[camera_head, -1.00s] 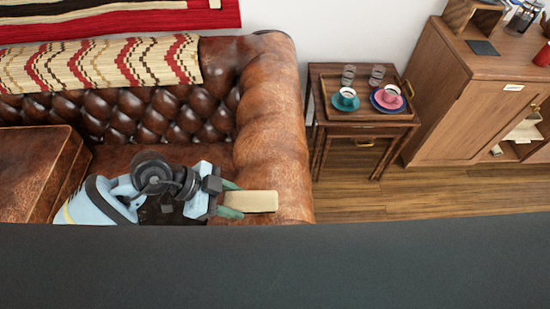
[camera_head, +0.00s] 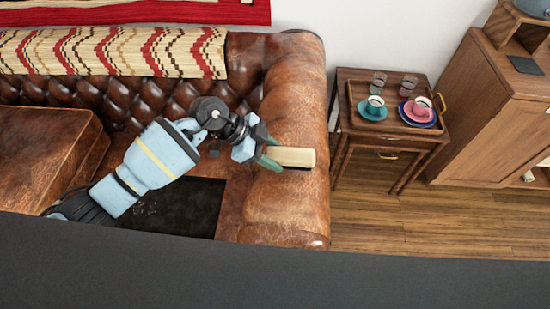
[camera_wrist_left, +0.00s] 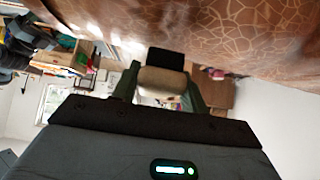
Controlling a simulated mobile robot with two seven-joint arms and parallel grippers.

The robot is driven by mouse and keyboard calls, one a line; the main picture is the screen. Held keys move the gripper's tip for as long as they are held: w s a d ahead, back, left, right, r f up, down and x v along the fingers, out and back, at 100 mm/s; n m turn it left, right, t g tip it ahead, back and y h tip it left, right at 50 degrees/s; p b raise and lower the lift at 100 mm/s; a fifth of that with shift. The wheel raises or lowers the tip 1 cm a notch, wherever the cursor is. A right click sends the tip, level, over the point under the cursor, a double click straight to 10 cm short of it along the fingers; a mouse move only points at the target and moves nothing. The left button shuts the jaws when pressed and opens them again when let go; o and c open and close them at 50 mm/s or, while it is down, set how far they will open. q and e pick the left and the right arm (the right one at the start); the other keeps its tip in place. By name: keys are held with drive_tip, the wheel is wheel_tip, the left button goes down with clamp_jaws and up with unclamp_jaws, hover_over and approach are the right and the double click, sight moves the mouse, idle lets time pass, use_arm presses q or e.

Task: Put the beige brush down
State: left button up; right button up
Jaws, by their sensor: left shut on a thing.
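The beige brush (camera_head: 293,157) is in my left gripper (camera_head: 275,158), which is shut on it. The brush points right, over the rounded arm of the brown leather sofa (camera_head: 285,210). I cannot tell whether it touches the leather. In the left wrist view the brush (camera_wrist_left: 162,80) sits between the two green fingers (camera_wrist_left: 162,92), with a dark part beyond it. The leather fills the upper right of that view. My right gripper does not show.
A small wooden side table (camera_head: 385,142) stands right of the sofa. A wooden cabinet (camera_head: 490,115) stands farther right. The wooden floor (camera_head: 400,215) in front is clear.

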use_arm(q)
drive_tip(key=shift+w+d, duration=0.1)
drive_tip(key=shift+w, duration=0.2)
wheel_tip(320, 180, down, 4)
drive_tip(key=shift+w+r+b, duration=0.1)
drive_tip(key=shift+r+b, duration=0.1)
drive_tip(key=shift+b, duration=0.25)
drive_tip(key=o, duration=1)
drive_tip(key=p+v, duration=0.1)
drive_tip(key=v, duration=1.1)
